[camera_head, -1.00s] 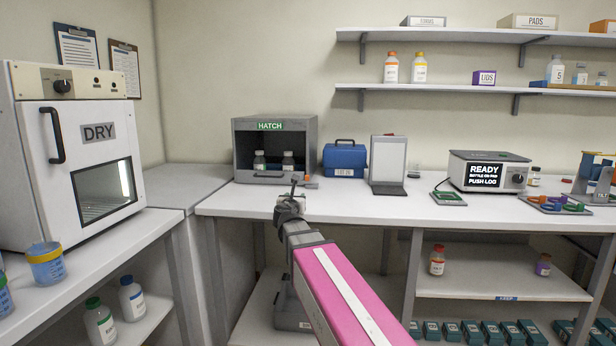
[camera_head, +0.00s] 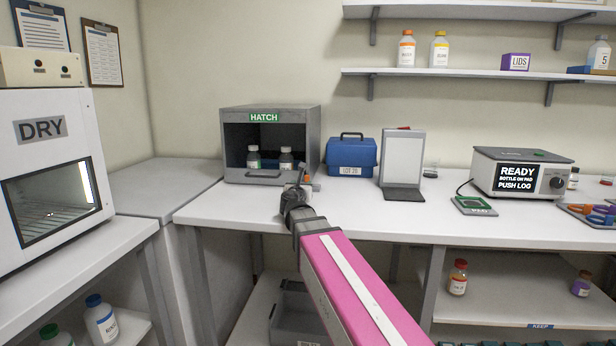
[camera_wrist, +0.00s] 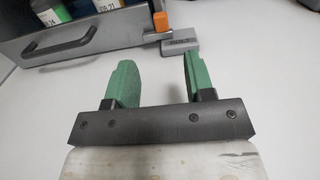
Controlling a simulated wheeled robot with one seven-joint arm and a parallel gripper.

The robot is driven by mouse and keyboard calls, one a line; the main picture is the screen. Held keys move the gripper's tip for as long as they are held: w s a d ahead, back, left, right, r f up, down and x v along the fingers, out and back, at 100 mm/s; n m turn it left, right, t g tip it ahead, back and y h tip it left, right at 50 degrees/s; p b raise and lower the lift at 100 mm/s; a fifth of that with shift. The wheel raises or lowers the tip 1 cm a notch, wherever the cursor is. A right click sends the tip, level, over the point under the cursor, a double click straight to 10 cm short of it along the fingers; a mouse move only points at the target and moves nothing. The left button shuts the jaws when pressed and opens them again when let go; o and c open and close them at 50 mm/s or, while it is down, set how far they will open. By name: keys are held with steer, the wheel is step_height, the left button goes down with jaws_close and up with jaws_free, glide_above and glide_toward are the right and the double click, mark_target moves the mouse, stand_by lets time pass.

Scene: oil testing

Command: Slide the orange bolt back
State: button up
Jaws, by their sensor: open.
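The orange bolt (camera_wrist: 161,21) shows at the top of the wrist view, at the right end of the hatch's handled front. In the head view the bolt (camera_head: 307,180) is a small orange spot at the hatch's lower right, partly behind my gripper. The grey hatch (camera_head: 232,152) has an open front with two bottles inside. My gripper (camera_wrist: 155,75) has its two green fingers spread apart and empty, pointing toward the bolt area but short of it. In the head view my gripper (camera_head: 297,190) is small.
A blue case (camera_head: 350,158) and a tilted board (camera_head: 403,158) stand right of the hatch. A READY device (camera_head: 520,172) is further right. White counter (camera_head: 250,205) is clear in front of the hatch. The dry oven (camera_head: 40,165) stands at left.

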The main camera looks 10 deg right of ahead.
mark_target(307, 177)
steer(key=x, duration=1.1)
steer(key=shift+w, duration=0.2)
